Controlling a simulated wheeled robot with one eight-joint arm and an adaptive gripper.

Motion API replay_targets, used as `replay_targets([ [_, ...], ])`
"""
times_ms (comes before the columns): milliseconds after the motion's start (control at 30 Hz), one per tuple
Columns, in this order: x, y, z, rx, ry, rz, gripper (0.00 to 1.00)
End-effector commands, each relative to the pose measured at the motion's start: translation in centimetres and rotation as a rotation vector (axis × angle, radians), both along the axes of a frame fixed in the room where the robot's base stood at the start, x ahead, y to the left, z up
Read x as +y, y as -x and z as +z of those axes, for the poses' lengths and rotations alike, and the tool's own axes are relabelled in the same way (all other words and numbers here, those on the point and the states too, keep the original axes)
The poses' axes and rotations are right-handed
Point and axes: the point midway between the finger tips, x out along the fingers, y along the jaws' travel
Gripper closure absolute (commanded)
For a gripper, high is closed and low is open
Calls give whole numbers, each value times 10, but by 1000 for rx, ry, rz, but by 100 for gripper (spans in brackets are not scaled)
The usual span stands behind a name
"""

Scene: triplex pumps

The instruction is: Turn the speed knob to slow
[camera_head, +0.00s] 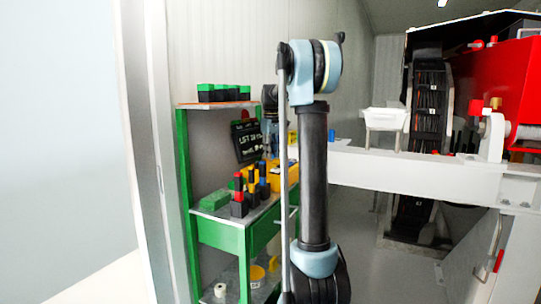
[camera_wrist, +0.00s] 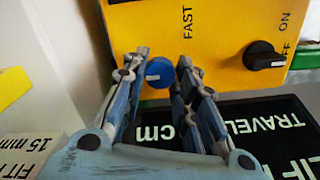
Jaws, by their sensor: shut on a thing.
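The speed knob (camera_wrist: 159,72) is a round blue knob with a pale pointer mark, on a yellow control box (camera_wrist: 225,45) in the wrist view. The word FAST is printed on the box above and right of it. The pale mark points left and slightly down in the picture. My gripper (camera_wrist: 163,62) has its two fingers on either side of the blue knob and is shut on it. The SLOW label is not visible. In the head view my arm hides the knob.
A black on/off knob (camera_wrist: 264,55) sits right of the blue knob on the same box. A black lettered board (camera_wrist: 240,125) lies close below the fingers. In the head view, a green bench (camera_head: 222,235) holds several coloured items, and a white beam (camera_head: 430,175) runs to the right.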

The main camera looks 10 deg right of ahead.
Motion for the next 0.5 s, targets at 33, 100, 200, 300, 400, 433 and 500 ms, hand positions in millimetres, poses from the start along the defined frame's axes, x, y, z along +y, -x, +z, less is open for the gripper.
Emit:
replay_targets([
  [33, 0, -2, 1, -4, 1, 12, 97],
  [100, 0, -2, 1, -4, 1, 27, 97],
  [200, -1, -2, 1, -4, 1, 39, 97],
  [300, -1, -2, 1, -4, 1, 46, 97],
  [400, -1, -2, 1, -4, 1, 47, 97],
  [433, -1, -2, 1, -4, 1, 47, 97],
  [500, -1, -2, 1, -3, 1, 46, 97],
])
